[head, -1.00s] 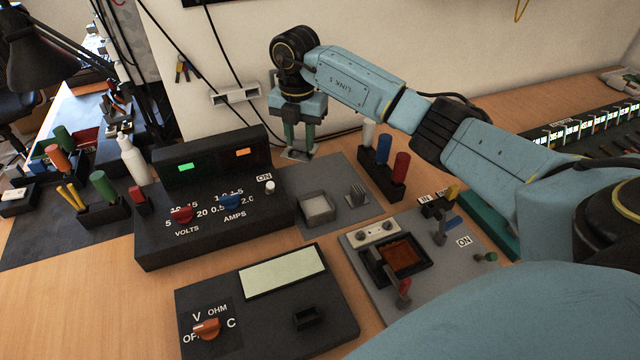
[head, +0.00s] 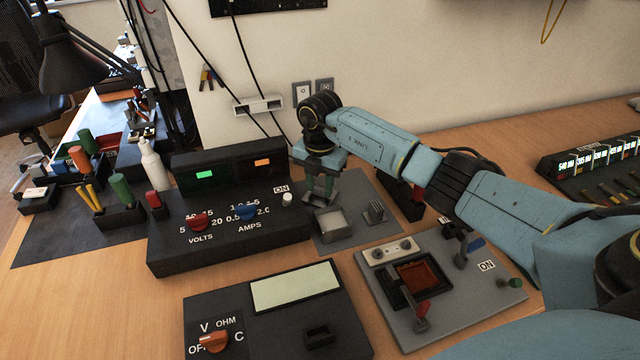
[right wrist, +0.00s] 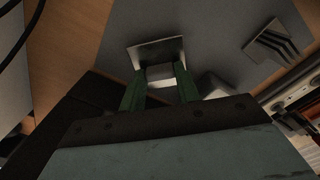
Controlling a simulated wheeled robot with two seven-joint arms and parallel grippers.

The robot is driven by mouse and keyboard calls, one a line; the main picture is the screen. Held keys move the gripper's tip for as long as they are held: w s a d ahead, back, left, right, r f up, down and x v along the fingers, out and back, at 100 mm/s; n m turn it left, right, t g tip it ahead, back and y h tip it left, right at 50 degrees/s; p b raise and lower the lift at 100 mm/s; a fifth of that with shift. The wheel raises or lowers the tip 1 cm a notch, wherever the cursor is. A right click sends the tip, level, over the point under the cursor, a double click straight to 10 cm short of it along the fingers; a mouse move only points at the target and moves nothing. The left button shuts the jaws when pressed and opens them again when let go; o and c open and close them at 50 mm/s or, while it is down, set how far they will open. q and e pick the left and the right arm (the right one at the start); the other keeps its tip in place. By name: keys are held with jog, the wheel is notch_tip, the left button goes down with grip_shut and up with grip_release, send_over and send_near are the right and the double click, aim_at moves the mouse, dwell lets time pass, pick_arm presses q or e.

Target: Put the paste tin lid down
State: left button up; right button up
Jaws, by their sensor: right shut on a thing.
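The paste tin (head: 333,231) is an open, square, light grey box on the grey mat; its corner partly shows in the right wrist view (right wrist: 212,84). My right gripper (head: 319,190) is just behind the tin and points down. It is shut on the paste tin lid (right wrist: 150,52), a flat square grey plate with a block-like grip between the green fingers. I cannot tell whether the lid touches the mat. My left gripper is not in view.
A dark power supply (head: 220,231) stands left of the tin. A slotted grey holder (head: 375,211) stands right of it. A meter (head: 275,325) and a grey board with a reddish-brown pot (head: 425,278) are in front. Bare grey mat (right wrist: 218,38) lies around the lid.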

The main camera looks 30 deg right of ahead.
aim_at(320, 188)
jog(key=shift+f, duration=0.1)
jog(key=o, duration=1)
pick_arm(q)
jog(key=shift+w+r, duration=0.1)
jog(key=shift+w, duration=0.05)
pick_arm(e)
jog(key=shift+r, duration=0.2)
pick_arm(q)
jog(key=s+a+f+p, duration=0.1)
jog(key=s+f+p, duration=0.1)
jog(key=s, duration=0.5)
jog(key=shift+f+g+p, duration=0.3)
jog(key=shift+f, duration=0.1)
pick_arm(e)
notch_tip(320, 188, up, 12)
jog(key=shift+f, duration=0.1)
